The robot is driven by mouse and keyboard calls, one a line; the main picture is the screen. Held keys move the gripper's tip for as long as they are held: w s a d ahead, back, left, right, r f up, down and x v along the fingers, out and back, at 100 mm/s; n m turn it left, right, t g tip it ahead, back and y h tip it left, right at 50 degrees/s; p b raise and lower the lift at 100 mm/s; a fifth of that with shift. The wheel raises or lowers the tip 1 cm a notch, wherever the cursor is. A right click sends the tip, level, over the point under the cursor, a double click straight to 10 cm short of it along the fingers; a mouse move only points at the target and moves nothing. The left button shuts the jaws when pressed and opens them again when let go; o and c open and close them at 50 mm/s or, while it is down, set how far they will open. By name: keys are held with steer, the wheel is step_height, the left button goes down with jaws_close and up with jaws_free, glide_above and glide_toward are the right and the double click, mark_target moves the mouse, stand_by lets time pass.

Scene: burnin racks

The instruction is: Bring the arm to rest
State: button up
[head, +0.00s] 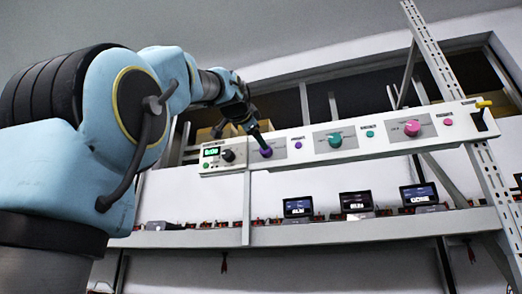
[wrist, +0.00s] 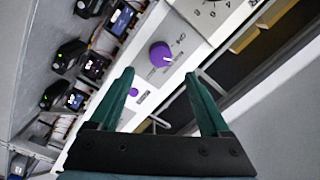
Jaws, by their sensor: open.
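My gripper (wrist: 162,95) is open and empty in the wrist view, its two green fingers apart. A purple knob (wrist: 160,54) on the white control panel (wrist: 190,28) shows beyond the gap between the fingertips. In the head view my blue arm reaches from the left up to the panel (head: 360,128), and my gripper (head: 258,133) is close to the purple knob (head: 266,152). The knob is partly hidden there, and I cannot tell whether the gripper touches it.
The panel also carries a black knob (head: 228,156), a teal knob (head: 335,140) and a pink knob (head: 412,128). A yellow-ended part (head: 484,104) sits at its right end. Below, a shelf (head: 340,229) bears several small screen devices (head: 356,202). A perforated upright (head: 494,190) stands at right.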

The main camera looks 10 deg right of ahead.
steer(key=shift+v, duration=1)
steer(key=w+f+n+g+y, duration=0.1)
steer(key=w+f+n+y, duration=0.1)
steer(key=w+f, duration=0.5)
steer(key=w+f+n+g+y, duration=0.1)
steer(key=w+f+n+g, duration=0.1)
steer(key=f, duration=1)
steer(key=w+a+f+n+g+y, duration=0.1)
steer(key=a+f+n+g, duration=0.15)
steer(key=f, duration=0.95)
steer(key=w+a+f+n+g+y, duration=0.1)
steer(key=a+f+n, duration=0.15)
steer(key=f, duration=0.85)
steer(key=s+a+f+n+g+y, duration=0.1)
steer(key=s+a+f+g, duration=0.15)
steer(key=f, duration=0.45)
steer(key=s+a+f+n+g, duration=0.1)
steer(key=s+a+f, duration=0.1)
steer(key=s+f, duration=0.35)
steer(key=s+a+f+n+g+y, duration=0.1)
steer(key=a+f, duration=0.1)
steer(key=f, duration=0.7)
steer(key=s+a+f+n+g+y, duration=0.1)
steer(key=s+a+f+n+g, duration=0.2)
steer(key=s+f, duration=1)
steer(key=shift+s+a+f+g, duration=0.25)
steer(key=shift+s+a+g, duration=0.15)
steer(key=shift+s+a, duration=0.45)
